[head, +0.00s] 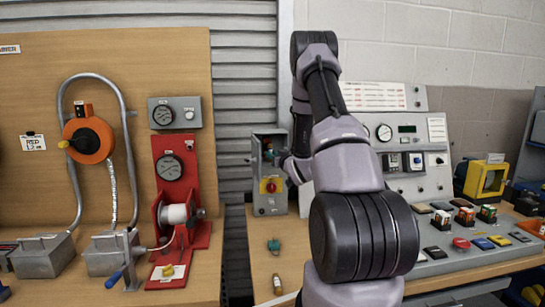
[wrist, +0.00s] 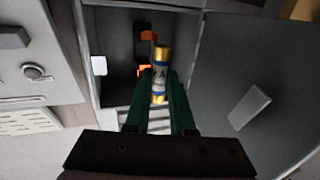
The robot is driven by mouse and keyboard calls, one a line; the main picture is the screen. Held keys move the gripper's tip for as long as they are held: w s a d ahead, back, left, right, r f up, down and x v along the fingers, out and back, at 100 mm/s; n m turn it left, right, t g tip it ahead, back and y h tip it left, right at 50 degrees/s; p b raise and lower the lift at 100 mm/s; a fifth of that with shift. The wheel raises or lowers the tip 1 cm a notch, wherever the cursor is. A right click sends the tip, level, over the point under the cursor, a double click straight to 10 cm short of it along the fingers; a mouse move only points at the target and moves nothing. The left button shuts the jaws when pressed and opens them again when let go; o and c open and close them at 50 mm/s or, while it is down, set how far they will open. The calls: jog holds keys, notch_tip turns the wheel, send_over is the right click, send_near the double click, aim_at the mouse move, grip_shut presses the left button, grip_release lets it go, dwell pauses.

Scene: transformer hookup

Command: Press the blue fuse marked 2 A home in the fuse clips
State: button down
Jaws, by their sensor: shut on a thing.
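The blue fuse (wrist: 160,86) with gold end caps is between the green fingers of my gripper (wrist: 161,74) in the wrist view. My gripper is shut on it. The marking on its label is too small to read. The orange fuse clips (wrist: 148,36) are inside an open grey box, just behind and slightly left of the fuse. I cannot tell whether the fuse touches them. In the head view the grey box (head: 270,203) stands on the bench with a red knob on yellow on its front. My arm reaches to the box, and the fuse is not clear there.
The box's open door (wrist: 225,110) is on the right in the wrist view. A red stand (head: 175,170) is left; a meter panel (head: 415,150) is right.

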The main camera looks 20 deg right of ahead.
jog(key=shift+w+d, duration=0.25)
jog(key=shift+w, duration=0.6)
jog(key=shift+w+d, duration=0.25)
jog(key=shift+w, duration=0.65)
jog(key=shift+w+d, duration=0.25)
jog(key=shift+w, duration=0.6)
jog(key=shift+w+d, duration=0.2)
jog(key=shift+w, duration=0.55)
jog(key=shift+w+d, duration=0.2)
jog(key=shift+w, duration=0.55)
jog(key=c, duration=0.7)
grip_release()
jog(key=shift+s+a, duration=0.25)
jog(key=shift+s, duration=0.55)
jog(key=shift+s+a, duration=0.2)
jog(key=shift+s, duration=0.65)
jog(key=shift+s+a, duration=0.25)
jog(key=shift+s, duration=0.55)
